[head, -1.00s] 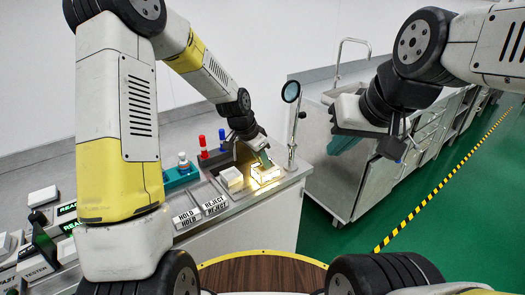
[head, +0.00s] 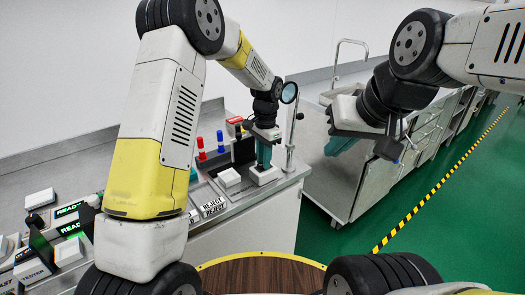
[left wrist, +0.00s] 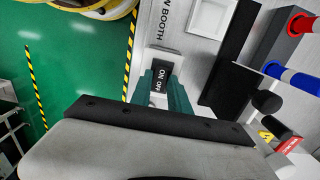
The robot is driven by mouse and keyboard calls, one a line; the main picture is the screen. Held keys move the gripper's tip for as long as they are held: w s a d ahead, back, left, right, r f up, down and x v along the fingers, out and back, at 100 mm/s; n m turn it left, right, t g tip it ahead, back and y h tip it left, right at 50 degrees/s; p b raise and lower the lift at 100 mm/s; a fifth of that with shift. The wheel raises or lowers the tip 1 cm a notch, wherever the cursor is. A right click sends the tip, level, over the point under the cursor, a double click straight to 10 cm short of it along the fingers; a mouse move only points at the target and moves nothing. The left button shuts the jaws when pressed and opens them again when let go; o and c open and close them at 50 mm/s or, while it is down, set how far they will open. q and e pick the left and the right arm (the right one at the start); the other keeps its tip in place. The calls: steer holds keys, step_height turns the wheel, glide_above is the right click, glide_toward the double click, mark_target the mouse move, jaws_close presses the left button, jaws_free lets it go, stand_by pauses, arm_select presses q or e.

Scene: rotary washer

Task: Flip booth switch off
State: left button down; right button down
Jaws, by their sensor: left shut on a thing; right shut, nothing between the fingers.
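The booth switch (left wrist: 160,78) is a dark rocker marked ON and OFF on a pale housing, seen in the left wrist view beside lettering ending in "W BOOTH". My left gripper (left wrist: 158,92) has its teal fingers at the switch and is shut on it; the fingers partly hide it. In the head view my left gripper (head: 264,158) points down at a small white block (head: 264,175) near the counter's right end. No glow shows at the booth. My right gripper (head: 338,145) is shut and empty, up to the right, away from the counter.
Beside the switch stand a white block (head: 229,178), a dark upright panel (head: 243,150), red and blue posts (head: 220,142) and a magnifier on a stand (head: 289,93). A grey cart (head: 335,185) stands right; green floor is clear.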

arm_select(q)
steer(key=c, duration=1.2)
jaws_free()
steer(key=shift+c, duration=0.2)
steer(key=shift+r, duration=0.1)
steer(key=shift+r, duration=0.3)
step_height(320, 180, up, 2)
steer(key=shift+r, duration=0.2)
steer(key=shift+s+r, duration=0.3)
steer(key=shift+s, duration=0.4)
steer(key=s+r, duration=0.1)
steer(key=s, duration=1.3)
steer(key=shift+s, duration=0.3)
